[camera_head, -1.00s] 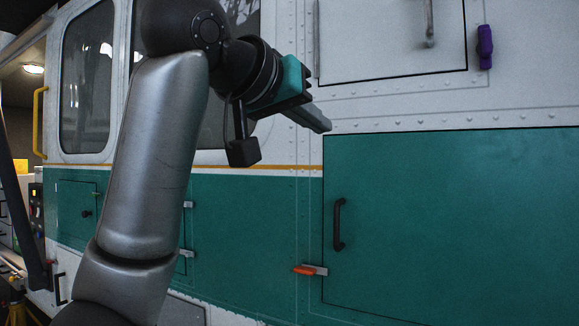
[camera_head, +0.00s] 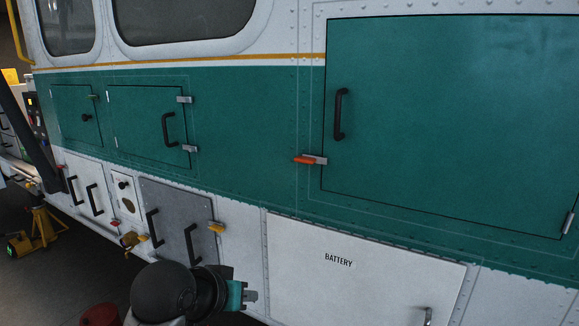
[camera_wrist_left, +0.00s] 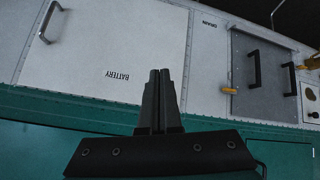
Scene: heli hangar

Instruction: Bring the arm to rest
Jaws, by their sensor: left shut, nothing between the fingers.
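My left gripper (camera_head: 250,296) is low in the head view, at the bottom, in front of the white lower panels of the helicopter's side. In the left wrist view its two fingers (camera_wrist_left: 159,76) are together, shut with nothing between them. They point toward the white panel marked BATTERY (camera_wrist_left: 120,38), apart from it as far as I can tell. The BATTERY panel also shows in the head view (camera_head: 370,275), to the right of the gripper. My right gripper is in neither view.
A large green door (camera_head: 450,120) with a black handle (camera_head: 341,114) and an orange-red latch (camera_head: 308,160) is on the right. A grey panel (camera_head: 172,205) with two black handles is left of the gripper. A yellow stand (camera_head: 42,230) is on the floor at far left.

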